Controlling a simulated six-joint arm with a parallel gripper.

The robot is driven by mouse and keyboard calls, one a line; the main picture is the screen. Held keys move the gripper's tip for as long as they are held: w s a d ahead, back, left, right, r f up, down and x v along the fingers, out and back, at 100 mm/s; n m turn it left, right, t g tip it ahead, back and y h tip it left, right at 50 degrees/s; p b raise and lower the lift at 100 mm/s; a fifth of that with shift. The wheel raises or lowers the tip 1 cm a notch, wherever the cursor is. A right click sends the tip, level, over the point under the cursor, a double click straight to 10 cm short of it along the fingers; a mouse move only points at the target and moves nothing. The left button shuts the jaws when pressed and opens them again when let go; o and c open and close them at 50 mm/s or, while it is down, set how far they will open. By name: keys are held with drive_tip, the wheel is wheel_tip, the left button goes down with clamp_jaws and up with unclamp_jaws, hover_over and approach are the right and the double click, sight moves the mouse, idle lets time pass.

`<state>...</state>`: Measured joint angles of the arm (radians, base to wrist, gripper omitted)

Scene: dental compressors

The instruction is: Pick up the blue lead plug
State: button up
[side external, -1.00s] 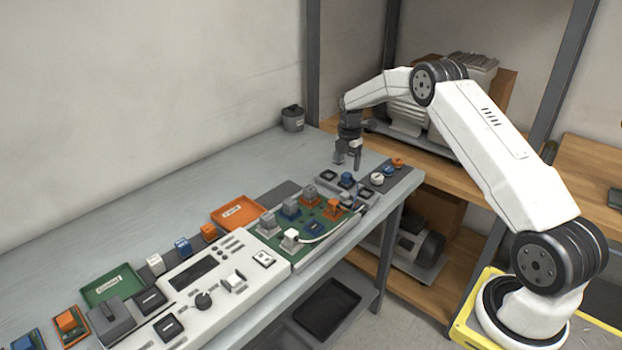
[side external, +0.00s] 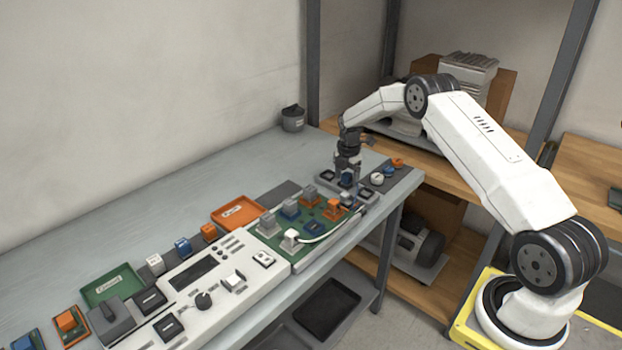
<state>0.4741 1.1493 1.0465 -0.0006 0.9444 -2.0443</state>
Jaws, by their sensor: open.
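The blue lead plug (side external: 347,181) appears as a small blue piece in a grey holder (side external: 362,194) at the far right end of the bench. My gripper (side external: 347,176) is open, pointing down, with its fingers at the blue plug. The fingers hide part of the plug, and I cannot tell whether they touch it. Another blue piece (side external: 389,171) sits on the dark strip to the right, between a white round piece (side external: 377,178) and an orange one (side external: 397,162).
A green circuit board (side external: 325,213) with grey, blue and orange blocks and a white cable lies left of the holder. An orange tray (side external: 238,213) and a white control panel (side external: 190,300) are further left. A dark cup (side external: 292,118) stands at the back.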

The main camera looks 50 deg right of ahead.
sight(347, 174)
clamp_jaws()
drive_tip(key=shift+r, duration=0.15)
drive_tip(key=shift+r, duration=0.5)
wheel_tip(347, 174, up, 2)
drive_tip(key=s+a+r, duration=0.2)
drive_tip(key=s+r, duration=0.3)
drive_tip(key=s, duration=0.1)
drive_tip(key=s+a+r, duration=0.3)
drive_tip(key=s+r, duration=0.1)
drive_tip(key=s, duration=0.3)
drive_tip(key=shift+a+r, duration=0.25)
drive_tip(key=shift+r, duration=0.1)
drive_tip(key=shift+w, duration=0.1)
idle(0.3)
